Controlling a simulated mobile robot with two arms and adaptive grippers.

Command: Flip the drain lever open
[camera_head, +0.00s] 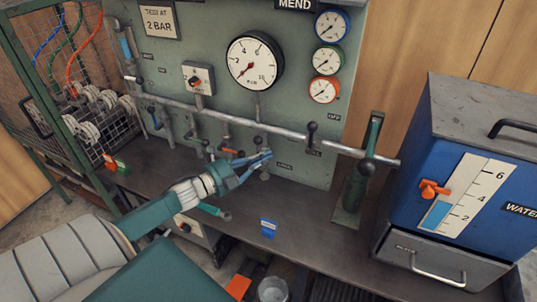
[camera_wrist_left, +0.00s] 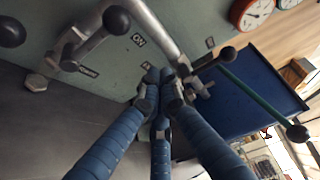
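My left gripper (camera_head: 262,158) reaches in from the left to the low pipework on the green panel, beside a small label I cannot read for certain. A black-knobbed lever (camera_head: 258,142) stands just above its fingertips; I take this as the drain lever but cannot be sure. In the left wrist view the blue fingers (camera_wrist_left: 166,76) come together at their tips, close to a pipe fitting. I see nothing clearly held, and contact is unclear. My right gripper is not in view.
A wire cage (camera_head: 75,75) is at left.

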